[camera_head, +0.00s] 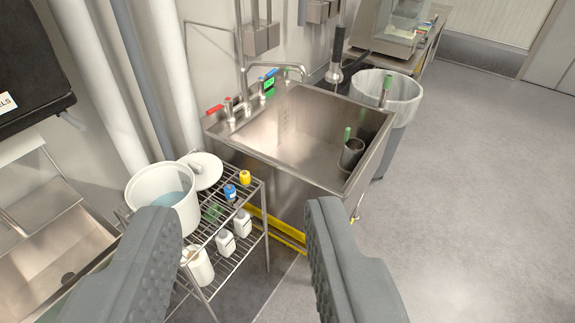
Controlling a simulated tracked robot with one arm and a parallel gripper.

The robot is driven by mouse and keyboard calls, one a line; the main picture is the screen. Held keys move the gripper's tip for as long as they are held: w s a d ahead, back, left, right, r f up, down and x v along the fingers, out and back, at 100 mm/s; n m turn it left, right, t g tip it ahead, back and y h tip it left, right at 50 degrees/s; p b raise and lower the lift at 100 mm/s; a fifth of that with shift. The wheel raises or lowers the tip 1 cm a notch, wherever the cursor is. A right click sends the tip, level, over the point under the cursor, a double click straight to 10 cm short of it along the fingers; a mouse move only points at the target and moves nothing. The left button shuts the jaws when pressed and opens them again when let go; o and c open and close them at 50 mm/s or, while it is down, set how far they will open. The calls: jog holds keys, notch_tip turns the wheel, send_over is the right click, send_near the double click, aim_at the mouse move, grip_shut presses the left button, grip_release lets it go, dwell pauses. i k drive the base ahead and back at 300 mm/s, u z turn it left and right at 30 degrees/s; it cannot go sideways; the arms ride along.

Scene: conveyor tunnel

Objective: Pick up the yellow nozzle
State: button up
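A small yellow piece (245,177), which looks like the yellow nozzle, stands on the top shelf of the wire rack (228,232), near its far right corner. A small blue piece (230,192) stands close by at its left front. My gripper (241,211) is open and empty, with its two grey fingers spread wide at the bottom of the picture. The yellow piece appears between and beyond the fingertips and is not touched. My fingers hide part of the rack.
A white bucket (150,181) of bluish liquid and a round white lid (203,170) sit left of the yellow piece. White bottles (226,243) stand lower. A steel sink (376,153) is close behind; open floor (475,200) lies right.

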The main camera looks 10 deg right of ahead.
aim_at(244, 175)
jog(key=z, duration=0.6)
jog(key=i, duration=1.5)
jog(key=u, duration=0.1)
